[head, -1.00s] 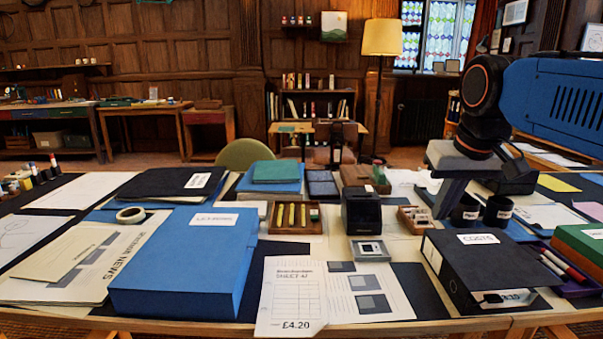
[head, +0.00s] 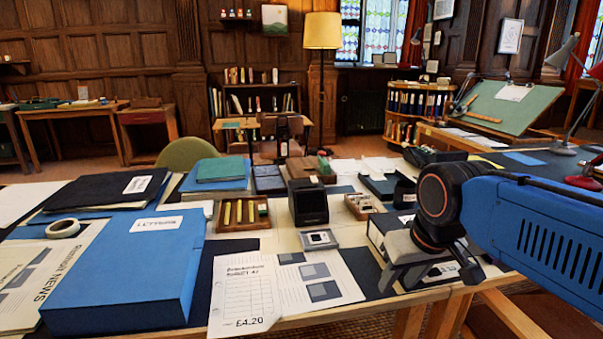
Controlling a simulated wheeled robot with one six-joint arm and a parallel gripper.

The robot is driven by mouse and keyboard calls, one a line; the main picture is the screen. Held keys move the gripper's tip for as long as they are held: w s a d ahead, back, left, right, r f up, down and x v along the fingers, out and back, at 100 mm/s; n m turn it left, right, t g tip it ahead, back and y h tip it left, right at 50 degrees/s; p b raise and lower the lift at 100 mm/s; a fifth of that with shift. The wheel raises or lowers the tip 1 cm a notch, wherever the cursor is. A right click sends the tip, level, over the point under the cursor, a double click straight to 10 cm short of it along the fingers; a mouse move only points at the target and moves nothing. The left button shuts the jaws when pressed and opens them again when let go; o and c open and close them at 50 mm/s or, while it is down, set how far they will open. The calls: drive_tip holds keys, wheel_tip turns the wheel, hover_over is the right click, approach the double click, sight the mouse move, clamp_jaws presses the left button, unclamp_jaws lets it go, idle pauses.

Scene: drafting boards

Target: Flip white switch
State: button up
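A small grey square plate with a pale face and a dark-edged middle (head: 319,239) lies flat on the table, just in front of a black box-shaped device. It is the likeliest white switch, but its lever is too small to make out. My gripper (head: 432,282) is to the right of the plate and nearer to me, over the black binder at the table's front. Its grey fingers point down and stand apart, with nothing seen between them. My blue arm comes in from the right and hides part of the binder.
The black device (head: 308,202) stands behind the plate, with a wooden tray of yellow sticks (head: 241,213) to its left. A printed sheet (head: 286,290) lies in front. The black binder (head: 376,228) is on the right.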

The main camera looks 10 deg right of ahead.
drive_tip(key=w+a+r+g, duration=0.1)
drive_tip(key=w+r, duration=1.1)
drive_tip(key=w, duration=0.1)
wheel_tip(320, 180, up, 11)
drive_tip(key=g, duration=0.3)
hover_over(315, 181)
wheel_tip(315, 181, down, 18)
drive_tip(key=shift+r, duration=0.25)
clamp_jaws()
